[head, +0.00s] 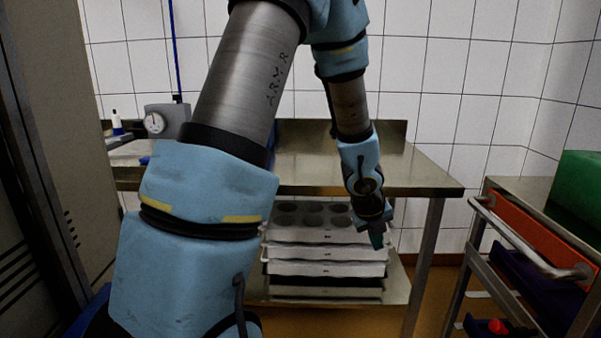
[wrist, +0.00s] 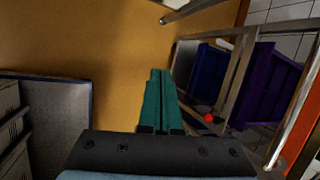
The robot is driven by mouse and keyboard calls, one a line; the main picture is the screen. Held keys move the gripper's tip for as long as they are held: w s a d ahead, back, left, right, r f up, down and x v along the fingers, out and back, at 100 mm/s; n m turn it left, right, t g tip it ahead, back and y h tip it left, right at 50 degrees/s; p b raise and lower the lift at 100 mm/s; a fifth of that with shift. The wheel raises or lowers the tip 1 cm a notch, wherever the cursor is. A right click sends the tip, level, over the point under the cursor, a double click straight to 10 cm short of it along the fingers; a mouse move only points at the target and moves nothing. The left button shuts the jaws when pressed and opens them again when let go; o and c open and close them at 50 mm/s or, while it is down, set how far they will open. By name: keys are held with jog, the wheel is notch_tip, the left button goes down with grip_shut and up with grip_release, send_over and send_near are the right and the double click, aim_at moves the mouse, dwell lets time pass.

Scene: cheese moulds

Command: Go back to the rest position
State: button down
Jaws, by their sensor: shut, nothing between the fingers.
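My gripper (head: 377,238) hangs at the end of my arm, right of the stacked moulds and in front of the steel table in the head view. In the wrist view its two green fingers (wrist: 160,100) lie together, shut, with nothing between them. The stack of white mould trays (head: 325,253) stands on the table's lower shelf, with several dark round moulds (head: 313,208) in its top tray. The gripper is apart from the stack, as far as I can tell.
The steel table (head: 410,170) stands at the back, with a dial gauge (head: 155,122) at its left. A trolley (head: 500,230) with orange, purple and green crates is at the right. In the wrist view, bare orange floor (wrist: 110,50) lies between the shelf and trolley.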

jog(key=w+a+r+n+y+p, duration=0.1)
jog(key=a+r+n, duration=0.2)
jog(key=a+n, duration=0.3)
jog(key=a+r+n+y+p, duration=0.1)
jog(key=a+r+n, duration=0.2)
jog(key=a+n, duration=0.25)
jog(key=s+a+r+n+g+p, duration=0.1)
jog(key=s+a+r+n, duration=0.2)
jog(key=n, duration=0.8)
jog(key=s+a+r+n+g+y+p, duration=0.1)
jog(key=s+a+r+n+p, duration=0.1)
jog(key=s+a+n, duration=0.5)
jog(key=a+r+n, duration=0.1)
jog(key=a+n, duration=0.3)
